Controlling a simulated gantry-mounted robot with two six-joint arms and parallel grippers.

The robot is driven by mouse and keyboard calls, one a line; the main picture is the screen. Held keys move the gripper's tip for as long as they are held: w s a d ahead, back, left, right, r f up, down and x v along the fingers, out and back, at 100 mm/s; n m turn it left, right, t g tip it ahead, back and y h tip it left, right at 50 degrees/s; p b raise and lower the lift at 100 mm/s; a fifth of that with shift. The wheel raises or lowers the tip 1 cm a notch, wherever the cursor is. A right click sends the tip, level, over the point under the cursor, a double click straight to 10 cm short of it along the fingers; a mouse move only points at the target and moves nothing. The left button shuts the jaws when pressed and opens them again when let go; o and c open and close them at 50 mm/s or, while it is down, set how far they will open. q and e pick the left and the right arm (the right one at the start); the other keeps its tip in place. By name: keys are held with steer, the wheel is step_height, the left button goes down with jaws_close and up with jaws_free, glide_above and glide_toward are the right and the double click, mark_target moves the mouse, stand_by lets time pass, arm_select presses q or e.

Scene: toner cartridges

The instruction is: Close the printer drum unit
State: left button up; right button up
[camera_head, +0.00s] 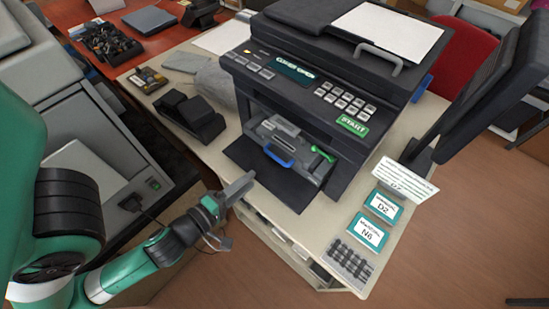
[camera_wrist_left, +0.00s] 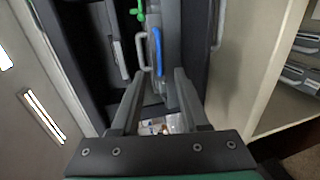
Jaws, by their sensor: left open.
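The black printer (camera_head: 300,85) stands on the table with its front cover (camera_head: 262,178) folded down. Its display seems to read "COVER OPEN". The grey drum unit (camera_head: 296,140) sits in the front opening and sticks out over the cover. It has a blue handle (camera_head: 279,159) and a green lever (camera_head: 322,153). In the left wrist view the blue handle (camera_wrist_left: 157,50) and green lever (camera_wrist_left: 139,10) lie beyond the fingers. My left gripper (camera_head: 240,187) is open and empty, just off the cover's front left edge. The right gripper is out of both views.
A dark monitor (camera_head: 485,90) and label cards (camera_head: 383,205) stand right of the printer. A dark device (camera_head: 190,115) lies to its left. A grey machine (camera_head: 105,130) stands behind my left arm. The table's front edge is close under the gripper.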

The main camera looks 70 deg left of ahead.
arm_select(q)
steer(key=p+x, duration=0.2)
steer(key=x, duration=0.9)
steer(key=shift+a, duration=0.1)
steer(key=shift+s, duration=0.1)
jaws_close()
stand_by(0.9)
